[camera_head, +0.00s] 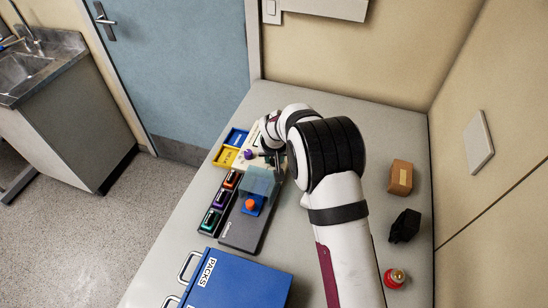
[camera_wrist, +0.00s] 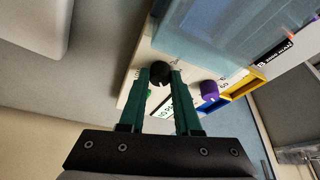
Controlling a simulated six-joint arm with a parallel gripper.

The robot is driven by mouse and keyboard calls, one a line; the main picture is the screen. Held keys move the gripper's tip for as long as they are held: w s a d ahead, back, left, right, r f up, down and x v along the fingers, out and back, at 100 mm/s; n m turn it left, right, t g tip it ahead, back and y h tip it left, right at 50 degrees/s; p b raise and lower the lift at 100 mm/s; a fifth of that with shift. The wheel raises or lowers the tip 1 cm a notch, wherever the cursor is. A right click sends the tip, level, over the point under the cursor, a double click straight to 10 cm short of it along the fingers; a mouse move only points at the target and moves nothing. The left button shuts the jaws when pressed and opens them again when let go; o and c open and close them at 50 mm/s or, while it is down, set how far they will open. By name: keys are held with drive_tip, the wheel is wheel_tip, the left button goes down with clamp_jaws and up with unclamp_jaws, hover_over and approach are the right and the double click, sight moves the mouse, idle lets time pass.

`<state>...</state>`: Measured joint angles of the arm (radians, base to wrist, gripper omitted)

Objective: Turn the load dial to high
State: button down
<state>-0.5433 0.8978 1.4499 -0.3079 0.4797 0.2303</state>
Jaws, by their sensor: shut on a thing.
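A black dial (camera_wrist: 159,72) stands on a cream panel (camera_wrist: 136,88) in the wrist view. My gripper (camera_wrist: 160,74) has its two green fingers on either side of this dial, shut on it. A purple dial (camera_wrist: 209,90) sits to its right on the same panel and is free of the fingers; it also shows in the head view (camera_head: 248,154). The lettering beside the dials is too small and partly covered to read, so I cannot tell which is marked load or where the black dial points. In the head view my arm covers much of the panel.
A translucent blue box (camera_head: 259,181) stands close beside the panel. Blue (camera_head: 236,137) and yellow (camera_head: 226,156) trays lie left of it. Several coloured modules (camera_head: 219,199), a blue PACKS case (camera_head: 238,281) and a brown box (camera_head: 400,177) are also on the table.

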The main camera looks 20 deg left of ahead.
drive_tip(key=n+y, duration=0.1)
drive_tip(key=n, duration=0.1)
drive_tip(key=n+g, duration=0.1)
drive_tip(key=n, duration=0.2)
drive_tip(key=shift+w+d+y, duration=0.1)
drive_tip(key=shift+d+y, duration=0.05)
drive_tip(key=shift+y, duration=0.25)
drive_tip(key=shift+w+d+n+g+y, duration=0.15)
drive_tip(key=shift+n+g, duration=0.3)
drive_tip(key=shift+n, duration=0.75)
drive_tip(key=shift+s+a+n+g+y, duration=0.1)
drive_tip(key=shift+n+g+y, duration=0.25)
drive_tip(key=shift+n, duration=0.85)
drive_tip(key=c, duration=0.6)
unclamp_jaws()
drive_tip(key=shift+r, duration=0.1)
drive_tip(key=v, duration=1.5)
drive_tip(key=shift+w+r, duration=0.25)
drive_tip(key=shift+r, duration=0.1)
